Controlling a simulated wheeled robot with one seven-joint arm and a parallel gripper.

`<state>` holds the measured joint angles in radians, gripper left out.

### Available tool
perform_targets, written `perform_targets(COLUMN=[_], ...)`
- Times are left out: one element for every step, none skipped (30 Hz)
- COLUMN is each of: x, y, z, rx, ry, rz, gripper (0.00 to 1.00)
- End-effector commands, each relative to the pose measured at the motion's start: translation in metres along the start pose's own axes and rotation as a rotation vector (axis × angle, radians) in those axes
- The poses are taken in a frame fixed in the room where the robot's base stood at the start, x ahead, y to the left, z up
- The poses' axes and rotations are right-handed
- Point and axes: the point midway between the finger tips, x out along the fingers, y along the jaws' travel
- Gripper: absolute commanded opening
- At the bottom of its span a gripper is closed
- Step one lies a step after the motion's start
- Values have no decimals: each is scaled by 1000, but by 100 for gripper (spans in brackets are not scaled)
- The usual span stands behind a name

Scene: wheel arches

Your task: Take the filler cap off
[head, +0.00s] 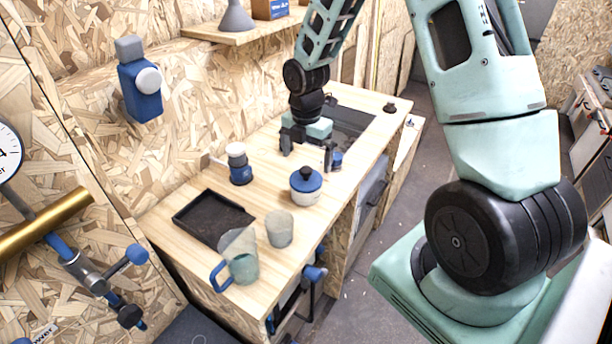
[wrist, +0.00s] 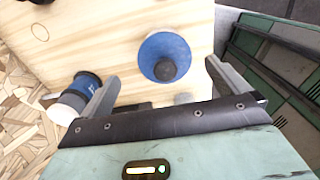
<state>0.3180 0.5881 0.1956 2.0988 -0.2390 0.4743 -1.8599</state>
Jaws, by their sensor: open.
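A white pot (head: 305,196) with a blue lid (head: 306,180) and a dark knob stands on the wooden bench. This lid looks like the filler cap, but I cannot be sure. In the wrist view a round blue cap (wrist: 165,50) with a dark knob shows ahead, between the lines of my fingers. My gripper (head: 308,160) is open and empty, pointing down over the bench behind the pot, apart from it. A smaller blue part (head: 337,158) shows beside its right finger, partly hidden.
A blue bottle with a white top (head: 238,165) stands left of my gripper. A black tray (head: 212,218), a clear cup (head: 279,229) and a jug with a blue handle (head: 240,262) stand nearer the camera. A blue fitting (head: 140,88) is on the wall.

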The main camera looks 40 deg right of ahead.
Motion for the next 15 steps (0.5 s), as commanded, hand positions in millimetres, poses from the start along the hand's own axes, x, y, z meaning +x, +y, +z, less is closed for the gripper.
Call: perform_targets(x=[4,7,12,16,20,26,31,35,40,42,45,47,48,49,50], y=[-1,-2,-3,-5,-5,-7,-7,-6,-6,-6,-6,-6,-6,-5,-5], z=[-2,-2,-3,-4,-4,-5,-5,-5,-4,-4,-4,-4,-4,-4,-4], rx=[-1,-2,-3,-2,-2,-3,-2,-2,-2,-1,-1,-1,-1,-1,-1], ry=[2,3,2,3,3,3,3,3,2,2,2,1,0,0,0], rz=[-3,-5,-5,-6,-5,-6,-6,-5,-3,-3,-3,-2,-1,-1,0], gripper=[100,100,100,100,100,100,100,100,100,100,100,100,100,100,100])
